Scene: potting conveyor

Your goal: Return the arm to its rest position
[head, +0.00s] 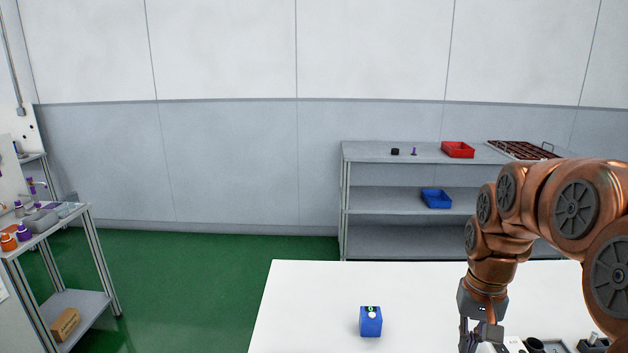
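My copper-coloured arm (540,205) comes in from the right edge and bends down over the white table. My gripper (478,338) points downward at the bottom of the head view, right of the blue box. The view's lower edge crops its fingers, so their tips and the gap between them do not show clearly. I cannot tell whether it is open or shut, and no held thing shows.
A blue box (371,323) stands on the white table (310,300). Small dark parts (535,344) lie right of my gripper. Behind is a grey shelf (375,152) with a red bin (458,149) and a blue bin (436,198).

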